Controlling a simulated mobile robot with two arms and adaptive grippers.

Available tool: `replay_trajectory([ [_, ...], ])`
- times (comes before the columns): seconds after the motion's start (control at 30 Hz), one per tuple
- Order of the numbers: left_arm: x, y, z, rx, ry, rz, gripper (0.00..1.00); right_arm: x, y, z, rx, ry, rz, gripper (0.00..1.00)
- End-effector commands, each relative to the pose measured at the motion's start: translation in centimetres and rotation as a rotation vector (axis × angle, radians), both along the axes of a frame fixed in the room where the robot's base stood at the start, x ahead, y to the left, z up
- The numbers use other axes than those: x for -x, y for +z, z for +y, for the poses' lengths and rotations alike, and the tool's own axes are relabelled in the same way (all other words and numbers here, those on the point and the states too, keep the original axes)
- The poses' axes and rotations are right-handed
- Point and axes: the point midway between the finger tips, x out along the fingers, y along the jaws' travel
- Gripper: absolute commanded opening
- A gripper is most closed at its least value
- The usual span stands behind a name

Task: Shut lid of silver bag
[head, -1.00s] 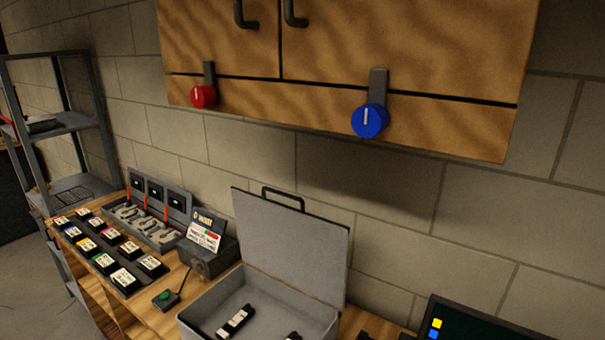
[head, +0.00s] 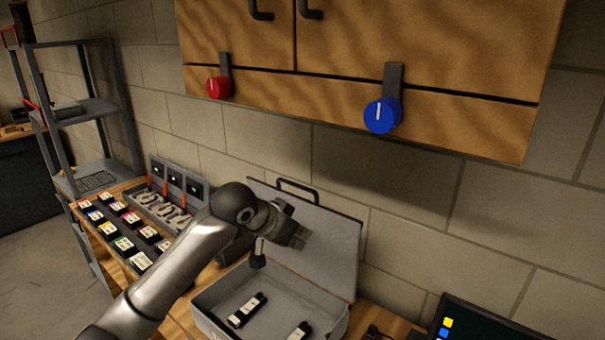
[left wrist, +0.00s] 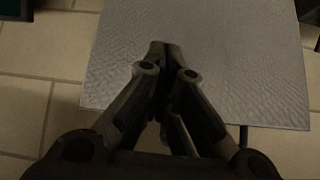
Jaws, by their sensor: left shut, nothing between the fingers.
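The silver bag is a grey case (head: 222,297) on the wooden bench, with its lid (head: 335,240) standing open, tilted back towards the wall. A dark handle (head: 297,188) is on the lid's top edge. Two black-and-white items lie inside the case. My left gripper (head: 300,236) is in front of the lid's inner face, above the case, shut and empty. In the left wrist view the shut fingers (left wrist: 165,48) lie in front of the grey lid surface (left wrist: 235,60); I cannot tell whether they touch it. My right gripper is not in view.
Rows of small labelled black boxes (head: 132,220) and a charger-like unit (head: 165,205) stand left of the case. A dark screen (head: 480,325) is at the right. A wooden cabinet with a red knob (head: 219,87) and a blue knob (head: 382,116) hangs above.

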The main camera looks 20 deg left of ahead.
Motion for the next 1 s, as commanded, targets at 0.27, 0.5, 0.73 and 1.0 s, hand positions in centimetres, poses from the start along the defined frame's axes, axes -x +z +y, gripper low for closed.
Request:
replay_trajectory([
  [0.27, -4.0, 12.2, 4.3, 0.059, 0.062, -0.095, 0.00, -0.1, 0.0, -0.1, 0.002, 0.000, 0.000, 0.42],
  [0.5, -4.6, 15.6, 5.5, 0.087, 0.079, -0.119, 0.00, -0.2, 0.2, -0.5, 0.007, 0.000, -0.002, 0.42],
  [0.73, -6.7, 14.1, 4.7, 0.088, 0.079, -0.116, 0.00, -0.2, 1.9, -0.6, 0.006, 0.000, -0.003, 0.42],
  [1.0, -10.4, 11.1, 3.3, 0.088, 0.080, -0.117, 0.00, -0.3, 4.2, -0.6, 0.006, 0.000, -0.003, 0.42],
])
